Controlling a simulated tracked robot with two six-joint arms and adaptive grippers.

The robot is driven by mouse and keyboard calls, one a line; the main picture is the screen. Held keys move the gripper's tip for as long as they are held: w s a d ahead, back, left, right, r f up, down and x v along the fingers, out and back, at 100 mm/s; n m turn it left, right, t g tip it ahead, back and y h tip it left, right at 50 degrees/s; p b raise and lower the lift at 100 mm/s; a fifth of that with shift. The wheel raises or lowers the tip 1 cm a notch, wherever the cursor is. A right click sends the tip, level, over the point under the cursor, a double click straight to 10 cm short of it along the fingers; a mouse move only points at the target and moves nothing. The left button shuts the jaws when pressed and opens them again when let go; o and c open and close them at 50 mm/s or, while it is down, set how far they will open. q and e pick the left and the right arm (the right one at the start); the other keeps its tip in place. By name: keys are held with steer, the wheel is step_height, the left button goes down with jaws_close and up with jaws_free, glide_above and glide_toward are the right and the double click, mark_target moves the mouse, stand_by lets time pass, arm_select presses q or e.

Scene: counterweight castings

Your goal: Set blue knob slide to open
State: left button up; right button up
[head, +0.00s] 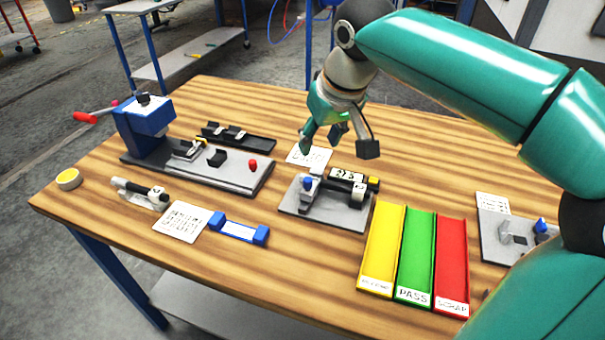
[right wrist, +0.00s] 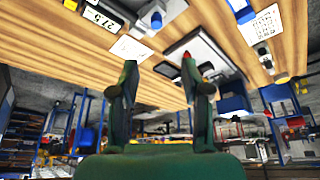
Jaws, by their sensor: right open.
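A small blue knob (head: 308,183) stands upright on the grey fixture plate (head: 325,216) at the middle of the table, beside a dark block with a digital display (head: 346,175). The knob also shows in the right wrist view (right wrist: 157,19) near the top edge. A second blue knob (head: 541,226) sits on another grey plate at the right. I cannot tell which knob is meant, or the slide's position. My right gripper (head: 337,148) is open and empty above and behind the middle fixture, apart from the knob. My left gripper is not in view.
Yellow (head: 383,240), green (head: 416,250) and red (head: 451,262) trays lie front right. A blue press (head: 146,124) on a dark base with a red knob (head: 252,164) stands left. A blue-ended gauge (head: 238,229) lies near the front edge. My right arm covers the back right.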

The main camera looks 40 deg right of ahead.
mark_target(308, 179)
steer(key=x, duration=0.8)
steer(key=b+x, duration=0.1)
steer(key=x, duration=0.7)
steer(key=shift+s+d, duration=0.15)
steer(key=shift+d, duration=0.1)
jaws_close()
